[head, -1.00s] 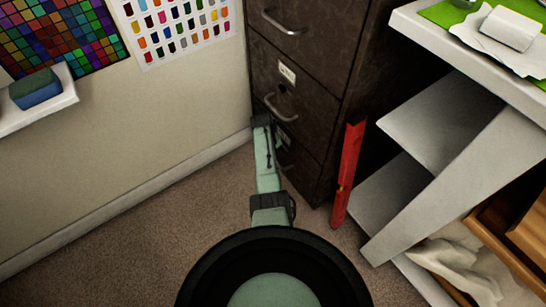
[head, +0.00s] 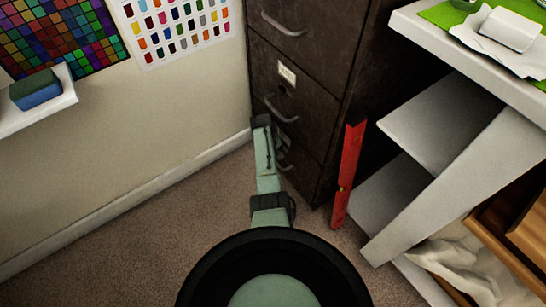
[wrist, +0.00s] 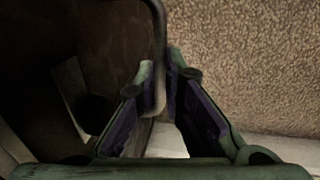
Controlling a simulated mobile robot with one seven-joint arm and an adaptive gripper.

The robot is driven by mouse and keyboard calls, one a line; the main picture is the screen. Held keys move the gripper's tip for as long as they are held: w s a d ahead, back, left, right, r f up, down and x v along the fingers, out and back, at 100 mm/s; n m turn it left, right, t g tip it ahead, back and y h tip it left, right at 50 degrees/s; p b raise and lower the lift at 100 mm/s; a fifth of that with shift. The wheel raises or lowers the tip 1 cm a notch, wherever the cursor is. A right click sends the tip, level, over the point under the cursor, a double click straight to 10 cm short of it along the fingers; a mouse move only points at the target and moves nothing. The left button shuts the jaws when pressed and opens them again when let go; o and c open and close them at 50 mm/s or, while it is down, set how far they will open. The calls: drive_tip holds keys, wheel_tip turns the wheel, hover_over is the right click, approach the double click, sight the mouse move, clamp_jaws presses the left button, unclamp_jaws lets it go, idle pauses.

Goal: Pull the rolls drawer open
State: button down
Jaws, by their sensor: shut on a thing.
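A dark brown filing cabinet (head: 302,95) stands against the wall in the head view. Its drawers have curved metal handles and small label plates, whose writing I cannot read. My green arm reaches down to the cabinet's lower front and hides part of the lowest visible drawer. That drawer's handle (head: 286,167) shows only in part. In the wrist view my gripper (wrist: 172,88) is shut on a metal drawer handle (wrist: 158,45), which runs between its fingers. A pale label plate (wrist: 70,90) is left of it. The drawers look closed.
A red level (head: 348,175) leans upright by the cabinet's right side. A white shelved table (head: 445,120) stands to the right. A wall shelf (head: 55,105) holds a blue-green block (head: 36,91).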

drive_tip(key=s+a+p, duration=0.4)
drive_tip(key=s+a, duration=0.5)
drive_tip(key=a, duration=0.4)
drive_tip(key=s+a+p, duration=0.3)
drive_tip(key=s+a, duration=0.7)
drive_tip(key=a, duration=0.3)
drive_tip(key=shift+p, duration=0.4)
drive_tip(key=shift+a, duration=0.1)
drive_tip(key=c, duration=2)
unclamp_jaws()
drive_tip(key=shift+o, duration=0.2)
wheel_tip(320, 180, up, 12)
drive_tip(key=s+a, duration=0.1)
drive_tip(key=a, duration=0.1)
drive_tip(key=shift+s, duration=0.2)
drive_tip(key=shift+f, duration=0.1)
